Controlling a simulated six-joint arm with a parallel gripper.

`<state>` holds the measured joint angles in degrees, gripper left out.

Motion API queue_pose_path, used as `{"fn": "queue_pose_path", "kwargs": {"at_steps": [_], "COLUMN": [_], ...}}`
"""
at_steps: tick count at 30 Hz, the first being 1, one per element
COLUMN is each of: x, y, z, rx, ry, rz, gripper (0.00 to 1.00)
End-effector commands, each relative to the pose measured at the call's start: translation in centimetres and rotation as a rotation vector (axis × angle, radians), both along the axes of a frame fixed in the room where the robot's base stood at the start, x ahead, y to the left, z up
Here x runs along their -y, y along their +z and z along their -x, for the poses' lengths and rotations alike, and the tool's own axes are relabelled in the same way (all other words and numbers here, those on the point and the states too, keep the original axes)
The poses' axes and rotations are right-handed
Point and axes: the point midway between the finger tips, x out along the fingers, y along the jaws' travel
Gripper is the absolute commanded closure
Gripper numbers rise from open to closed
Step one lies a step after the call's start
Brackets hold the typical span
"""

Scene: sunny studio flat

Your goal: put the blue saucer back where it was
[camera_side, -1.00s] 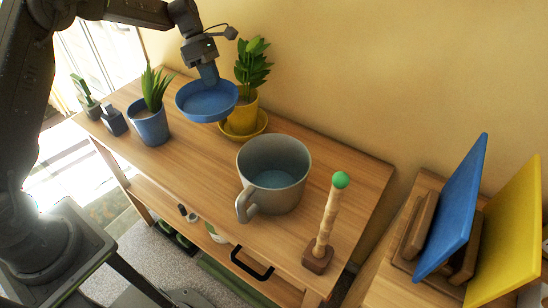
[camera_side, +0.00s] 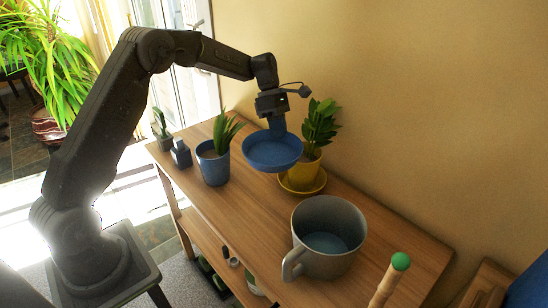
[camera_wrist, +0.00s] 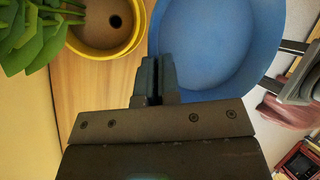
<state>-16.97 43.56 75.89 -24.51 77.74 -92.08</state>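The blue saucer (camera_side: 272,153) is a round shallow dish, held up above the wooden table (camera_side: 244,215) in the side view. My gripper (camera_side: 277,128) is shut on its rim from above. In the wrist view the fingers (camera_wrist: 155,85) pinch the near edge of the saucer (camera_wrist: 215,45). The blue pot (camera_side: 213,168) with a spiky plant stands on the table just left of the saucer. The yellow pot (camera_side: 308,168) with a leafy plant stands behind and to the right, on a yellow saucer (camera_side: 303,187).
A large grey mug (camera_side: 325,238) stands in front at the right. Bare table lies between pots and mug.

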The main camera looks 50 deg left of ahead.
Motion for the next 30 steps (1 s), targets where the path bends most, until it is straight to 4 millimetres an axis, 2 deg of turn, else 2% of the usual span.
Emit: {"fn": "queue_pose_path", "kwargs": {"at_steps": [5, 8, 15, 21, 26, 30], "x": [1.3, 3.0, 7.1, 8.8, 9.2, 9.2], "y": [-0.9, -2.3, -5.6, -7.2, -8.3, -10.9], "z": [0.6, 1.5, 4.8, 6.7, 7.3, 7.4], "rx": [-0.002, -0.006, -0.013, -0.019, -0.021, -0.022], "ry": [-0.128, -0.327, -0.954, -1.336, -1.461, -1.475], "rz": [0.003, 0.006, 0.012, 0.016, 0.016, 0.020], "gripper": [1.00, 1.00, 1.00, 1.00, 1.00, 1.00]}}
